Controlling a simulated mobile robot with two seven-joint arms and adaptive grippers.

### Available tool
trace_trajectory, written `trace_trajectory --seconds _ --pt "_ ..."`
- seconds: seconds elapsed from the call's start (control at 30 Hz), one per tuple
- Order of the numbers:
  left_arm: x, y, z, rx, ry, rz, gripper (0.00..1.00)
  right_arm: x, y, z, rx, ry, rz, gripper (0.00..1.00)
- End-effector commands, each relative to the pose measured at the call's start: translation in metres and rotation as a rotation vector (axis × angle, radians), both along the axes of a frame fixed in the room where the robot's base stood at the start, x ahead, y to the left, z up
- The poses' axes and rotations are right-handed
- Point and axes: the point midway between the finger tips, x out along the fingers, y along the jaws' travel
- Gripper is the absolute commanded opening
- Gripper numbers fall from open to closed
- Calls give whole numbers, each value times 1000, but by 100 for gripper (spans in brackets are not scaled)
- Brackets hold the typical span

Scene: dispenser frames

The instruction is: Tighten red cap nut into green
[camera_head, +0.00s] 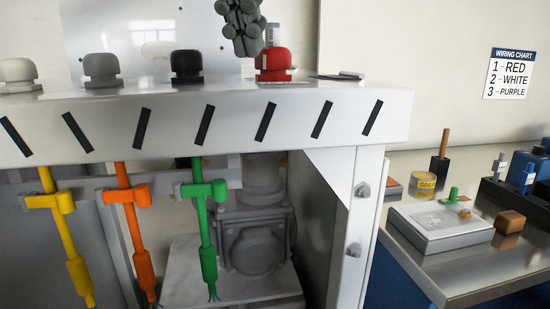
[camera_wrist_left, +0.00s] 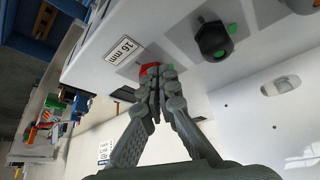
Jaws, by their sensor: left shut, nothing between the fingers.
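The red cap nut (camera_head: 275,64) sits upright on the top of the white frame, at the right end of a row of caps. In the left wrist view the red cap (camera_wrist_left: 148,68) is mostly hidden behind the fingertips. My left gripper (camera_head: 252,50) is shut and empty, close by the upper left of the red cap; I cannot tell whether it touches. Its fingers come together in the left wrist view (camera_wrist_left: 155,76). The green clamp and tube (camera_head: 205,215) hang below the frame's front edge. My right gripper is not in view.
A black cap (camera_head: 187,66), a grey cap (camera_head: 101,70) and a white cap (camera_head: 17,75) stand left of the red one. A dark flat item (camera_head: 340,76) lies to its right. A steel bench (camera_head: 455,275) with several small items stands at right.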

Motion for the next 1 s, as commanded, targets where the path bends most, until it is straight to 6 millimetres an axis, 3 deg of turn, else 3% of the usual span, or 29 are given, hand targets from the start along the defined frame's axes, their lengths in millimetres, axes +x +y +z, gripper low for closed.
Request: trace_trajectory --seconds 0.47,1.0 --pt "-6 5 2 -2 0 1 0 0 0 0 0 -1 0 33" --pt "-6 4 57 -1 -1 1 0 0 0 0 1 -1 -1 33"
